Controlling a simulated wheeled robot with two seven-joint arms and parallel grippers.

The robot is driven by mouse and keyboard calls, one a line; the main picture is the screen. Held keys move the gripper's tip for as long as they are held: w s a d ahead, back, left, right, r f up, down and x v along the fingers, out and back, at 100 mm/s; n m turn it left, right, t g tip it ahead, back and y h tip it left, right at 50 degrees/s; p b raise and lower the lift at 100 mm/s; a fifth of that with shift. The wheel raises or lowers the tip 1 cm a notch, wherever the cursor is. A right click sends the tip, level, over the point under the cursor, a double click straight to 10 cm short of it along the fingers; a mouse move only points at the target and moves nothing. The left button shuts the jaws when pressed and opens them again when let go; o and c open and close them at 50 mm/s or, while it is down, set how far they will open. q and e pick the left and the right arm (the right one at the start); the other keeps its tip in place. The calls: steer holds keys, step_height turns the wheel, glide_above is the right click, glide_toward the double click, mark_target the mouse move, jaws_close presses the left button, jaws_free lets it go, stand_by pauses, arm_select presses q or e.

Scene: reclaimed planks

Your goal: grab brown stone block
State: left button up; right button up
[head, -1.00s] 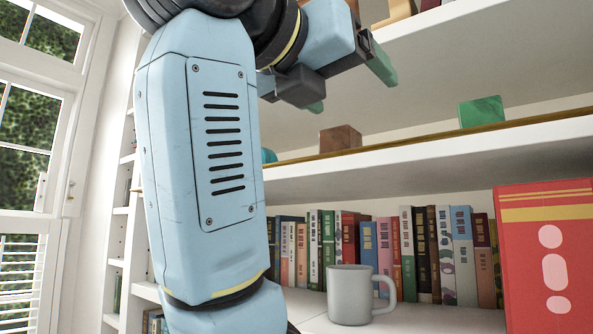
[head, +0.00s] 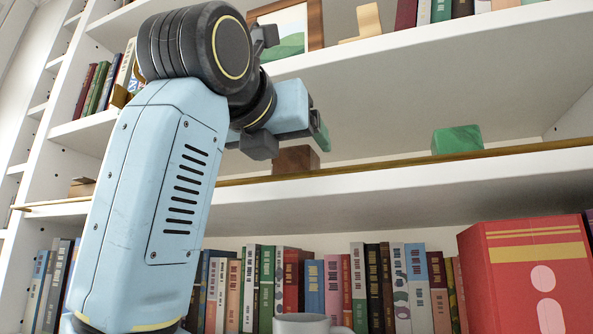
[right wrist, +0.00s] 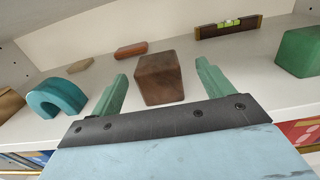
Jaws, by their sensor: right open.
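The brown stone block (head: 296,159) sits on the middle shelf just behind its brass front rail. In the right wrist view the block (right wrist: 159,78) stands upright between and slightly beyond the two green fingertips. My right gripper (right wrist: 160,85) is open, with a finger on each side of the block and gaps visible on both sides. In the head view the gripper (head: 318,130) is above and in front of the block, partly covering it. My left gripper is not in view.
A green block (right wrist: 301,52) is to the right, a teal arch (right wrist: 57,97) to the left. A reddish bar (right wrist: 131,50) and a spirit level (right wrist: 229,27) lie behind. The brass rail (head: 400,163) runs along the shelf edge. Below are books, a grey mug (head: 305,325) and a red box (head: 528,275).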

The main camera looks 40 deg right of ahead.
mark_target(297, 154)
steer(key=x, duration=0.5)
steer(key=shift+w+r, duration=0.15)
steer(key=shift+w, duration=0.05)
steer(key=shift+a, duration=0.1)
steer(key=c, duration=1.5)
steer(key=shift+o, duration=0.2)
steer(key=shift+r, duration=0.1)
